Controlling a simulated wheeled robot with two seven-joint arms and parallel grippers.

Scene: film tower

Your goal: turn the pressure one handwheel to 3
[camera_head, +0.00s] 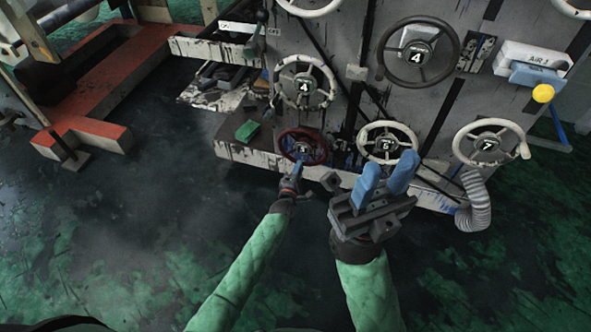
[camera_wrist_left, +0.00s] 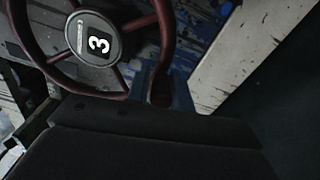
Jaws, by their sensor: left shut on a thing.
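A dark red handwheel (camera_head: 303,149) sits low on the grey panel, left of the other lower wheels. In the left wrist view the red handwheel (camera_wrist_left: 92,40) shows a 3 on its hub, turned sideways in the picture. My left gripper (camera_head: 297,167) is shut on the lower part of its rim. In the left wrist view its blue fingers (camera_wrist_left: 182,92) enclose the rim near a spoke. My right gripper (camera_head: 387,174) is open and empty, in front of a cream wheel (camera_head: 387,131). I cannot read which wheel is marked pressure one.
Other wheels stand close by: a cream one marked 4 (camera_head: 304,104), a dark one marked 4 (camera_head: 418,76) and a cream one marked 7 (camera_head: 489,160). A ribbed hose (camera_head: 476,200) hangs at the right. The floor (camera_head: 150,210) at the left is clear.

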